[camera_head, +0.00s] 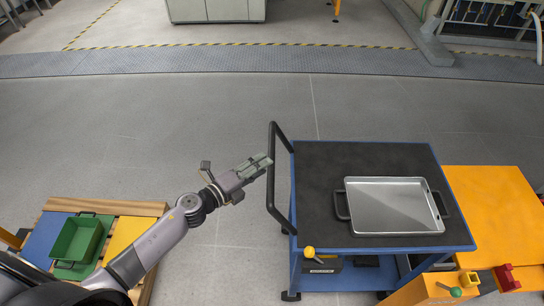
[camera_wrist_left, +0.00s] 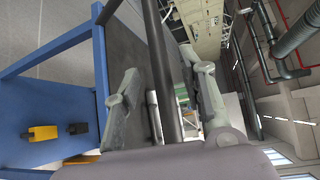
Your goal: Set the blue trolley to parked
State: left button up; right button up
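The blue trolley (camera_head: 385,145) stands right of centre in the head view, with a black top and a black upright push handle (camera_head: 272,200) on its left side. A lever with a yellow ball knob (camera_head: 309,252) sits at its near-left lower part. My left gripper (camera_head: 262,163) is at the handle's upper part. In the left wrist view the handle bar (camera_wrist_left: 161,70) passes between the open fingers (camera_wrist_left: 165,95), with gaps visible beside it. The trolley's blue frame (camera_wrist_left: 60,50) shows at left, with a yellow part (camera_wrist_left: 42,133) low down. My right gripper is not in view.
A metal tray (camera_head: 395,205) with black handles lies on the trolley top. An orange table (camera_head: 495,205) adjoins the trolley's right side. A wooden pallet (camera_head: 110,206) with a green bin (camera_head: 78,240) is at lower left. The floor behind is clear.

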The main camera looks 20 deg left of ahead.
pick_arm(q)
jog(key=x, duration=0.5)
jog(key=shift+w, duration=0.1)
jog(key=shift+c, duration=0.4)
grip_shut()
dwell(0.4)
